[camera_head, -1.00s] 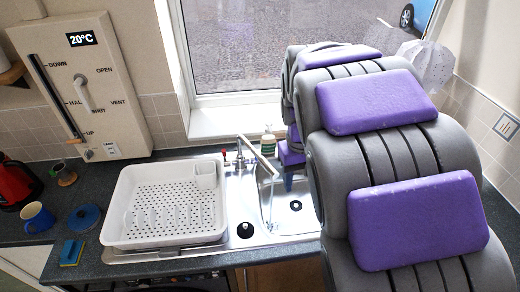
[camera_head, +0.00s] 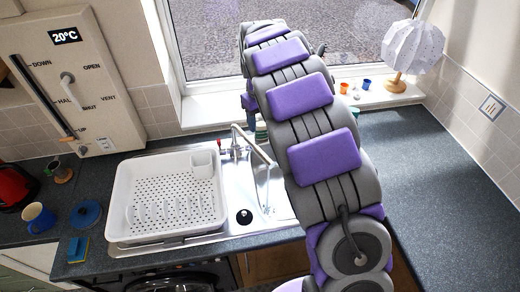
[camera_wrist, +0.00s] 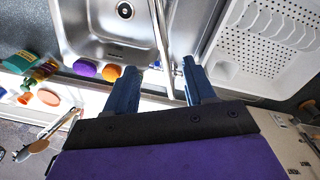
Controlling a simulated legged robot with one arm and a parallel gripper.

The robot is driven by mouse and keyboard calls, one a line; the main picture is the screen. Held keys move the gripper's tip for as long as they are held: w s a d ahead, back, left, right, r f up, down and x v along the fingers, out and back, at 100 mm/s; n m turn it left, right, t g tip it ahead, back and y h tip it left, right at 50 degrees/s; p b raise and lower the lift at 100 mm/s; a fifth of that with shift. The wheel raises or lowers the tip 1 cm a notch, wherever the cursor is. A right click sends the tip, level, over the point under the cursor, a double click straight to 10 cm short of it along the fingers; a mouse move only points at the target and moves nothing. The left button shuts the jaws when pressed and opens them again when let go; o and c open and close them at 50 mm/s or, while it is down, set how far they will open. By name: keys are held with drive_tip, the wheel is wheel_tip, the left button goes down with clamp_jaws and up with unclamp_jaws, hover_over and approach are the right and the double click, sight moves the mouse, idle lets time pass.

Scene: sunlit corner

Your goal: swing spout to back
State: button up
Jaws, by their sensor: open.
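The tap's metal spout (camera_head: 252,144) slants forward over the sink in the head view, its tip near the arm's left edge. In the wrist view the spout (camera_wrist: 162,40) runs as a thin bar between the two dark blue fingers of my gripper (camera_wrist: 160,67). The fingers are apart, one on each side of it, and I cannot tell whether either touches. The steel sink basin (camera_wrist: 90,35) with its drain lies beyond the fingertips. In the head view my arm hides the right part of the sink and most of the gripper.
A white dish drainer (camera_head: 128,205) stands left of the tap. Small coloured items, including a green bottle (camera_wrist: 22,62), stand near the window sill. A white lamp (camera_head: 411,50) stands on the sill at right. The right worktop (camera_head: 440,175) is clear.

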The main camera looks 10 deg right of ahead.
sight(261, 152)
wheel_tip(261, 152, down, 14)
drive_tip(key=shift+w+r+p, duration=0.1)
drive_tip(key=shift+p, duration=0.25)
drive_tip(key=shift+d+f, duration=0.3)
drive_tip(key=shift+f, duration=0.35)
drive_tip(key=shift+a, duration=0.1)
drive_tip(key=shift+c, duration=0.3)
drive_tip(key=shift+a, duration=0.1)
drive_tip(key=shift+c, duration=1.4)
clamp_jaws()
